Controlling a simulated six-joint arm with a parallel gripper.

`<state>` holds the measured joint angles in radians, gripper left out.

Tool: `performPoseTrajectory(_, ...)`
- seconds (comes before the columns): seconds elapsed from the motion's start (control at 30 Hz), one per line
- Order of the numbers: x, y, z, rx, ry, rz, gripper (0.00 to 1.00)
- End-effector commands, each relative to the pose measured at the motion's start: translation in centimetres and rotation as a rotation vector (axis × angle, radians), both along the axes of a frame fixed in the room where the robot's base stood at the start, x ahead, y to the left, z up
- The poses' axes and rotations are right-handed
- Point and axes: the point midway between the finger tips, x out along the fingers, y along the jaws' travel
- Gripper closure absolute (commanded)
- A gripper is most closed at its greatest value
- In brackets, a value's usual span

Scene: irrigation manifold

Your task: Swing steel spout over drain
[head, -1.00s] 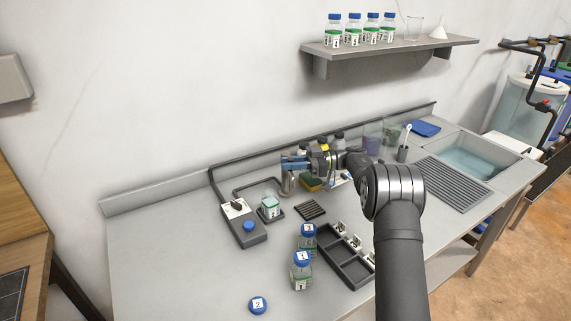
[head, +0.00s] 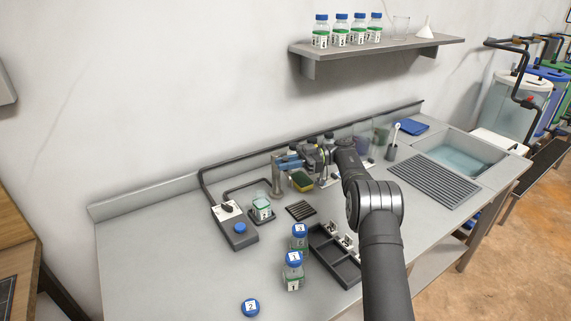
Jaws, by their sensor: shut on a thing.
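The steel spout (head: 278,188) stands on the bench behind the small jar, its upright post showing just below my fingers. My gripper (head: 286,162), with blue fingers, is shut on the spout at its upper part. The fingers hide the top of the spout, so I cannot tell exactly where its outlet points. The drain is a small dark slotted grate (head: 300,210) in the bench, to the front right of the spout post. A jar with a green-marked label (head: 263,206) stands on a small dark pad left of the grate.
A control box with a blue button (head: 239,228) is at left, with dark pipe behind. Two blue-capped bottles (head: 293,270) and a divided black tray (head: 335,259) stand in front. A ribbed drainboard (head: 434,181) and sink are at right.

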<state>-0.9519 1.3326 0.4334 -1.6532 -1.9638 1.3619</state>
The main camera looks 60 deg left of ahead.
Motion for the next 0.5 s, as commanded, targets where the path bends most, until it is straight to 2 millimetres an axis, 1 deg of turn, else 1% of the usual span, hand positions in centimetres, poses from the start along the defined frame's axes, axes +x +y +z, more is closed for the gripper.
performPoseTrajectory(0.07,-0.01,-0.02,0.03,0.0,0.002,0.001,1.0)
performPoseTrajectory(0.1,-0.01,-0.02,0.03,0.0,0.002,0.001,0.77)
performPoseTrajectory(0.17,-0.01,-0.01,0.04,0.0,0.001,0.0,0.65)
performPoseTrajectory(0.2,-0.01,-0.01,0.03,0.0,0.001,0.0,0.61)
performPoseTrajectory(0.5,-0.01,0.0,0.02,0.001,0.001,0.0,0.61)
